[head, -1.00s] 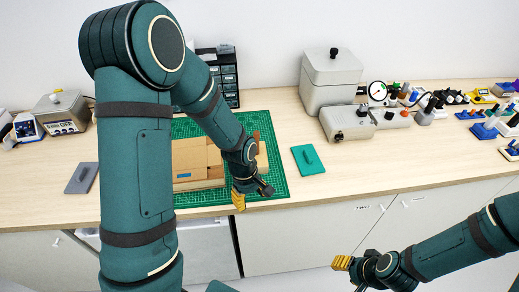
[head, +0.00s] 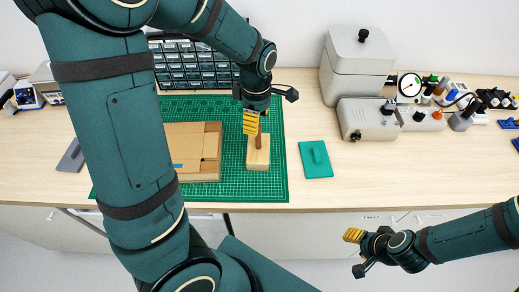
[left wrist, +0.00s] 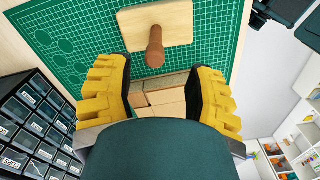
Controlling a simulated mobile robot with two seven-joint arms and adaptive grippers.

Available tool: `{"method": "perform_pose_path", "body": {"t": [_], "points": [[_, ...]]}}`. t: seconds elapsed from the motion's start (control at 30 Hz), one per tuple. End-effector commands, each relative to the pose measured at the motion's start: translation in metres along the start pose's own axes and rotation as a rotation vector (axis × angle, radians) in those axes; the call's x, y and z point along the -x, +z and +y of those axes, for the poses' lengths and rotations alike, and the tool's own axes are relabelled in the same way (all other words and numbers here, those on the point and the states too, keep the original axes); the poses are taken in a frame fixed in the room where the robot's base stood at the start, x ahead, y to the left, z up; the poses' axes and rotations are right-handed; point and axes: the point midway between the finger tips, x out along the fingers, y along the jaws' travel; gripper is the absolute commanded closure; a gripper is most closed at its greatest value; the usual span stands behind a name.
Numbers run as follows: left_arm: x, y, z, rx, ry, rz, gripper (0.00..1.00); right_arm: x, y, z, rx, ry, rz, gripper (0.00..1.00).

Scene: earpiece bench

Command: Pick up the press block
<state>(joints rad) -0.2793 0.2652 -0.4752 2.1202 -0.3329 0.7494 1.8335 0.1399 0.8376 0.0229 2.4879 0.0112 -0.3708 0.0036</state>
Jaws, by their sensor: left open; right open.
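The press block (head: 258,158), a light wooden plate with an upright brown handle, lies on the green cutting mat (head: 235,195) right of a cardboard box. My left gripper (head: 250,122) is over the back of the block, partly in front of its handle. In the left wrist view the press block (left wrist: 175,22) and its handle (left wrist: 155,48) appear beyond the gap between the spread yellow fingers (left wrist: 158,88). The left gripper is open, with nothing between its fingers. My right gripper (head: 353,236) is open and empty, in front of the bench.
The cardboard box (head: 198,150) stands close left of the block. A drawer cabinet (head: 185,62) stands behind the mat. Grey machines (head: 356,60) stand at the back right.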

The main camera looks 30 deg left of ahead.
Motion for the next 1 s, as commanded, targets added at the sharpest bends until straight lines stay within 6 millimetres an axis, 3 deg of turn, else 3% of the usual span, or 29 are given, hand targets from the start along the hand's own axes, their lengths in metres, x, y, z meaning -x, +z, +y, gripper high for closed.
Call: {"method": "perform_pose_path", "body": {"t": [0.1, 0.37, 0.7, 1.0], "points": [[-0.021, 0.000, -0.001, 0.000, -0.004, 0.001, 0.46, -0.004, 0.001, 0.002, 0.000, 0.001, 0.000, 0.53], [-0.038, 0.000, 0.001, -0.001, -0.001, 0.000, 0.46, -0.007, 0.001, 0.002, 0.000, 0.001, 0.001, 0.53], [-0.081, 0.003, 0.006, 0.000, -0.001, 0.000, 0.46, -0.013, 0.001, 0.004, 0.000, 0.003, 0.000, 0.53], [-0.085, 0.004, 0.006, -0.001, 0.001, -0.001, 0.46, -0.013, 0.001, 0.004, 0.000, 0.003, 0.001, 0.53]]}}
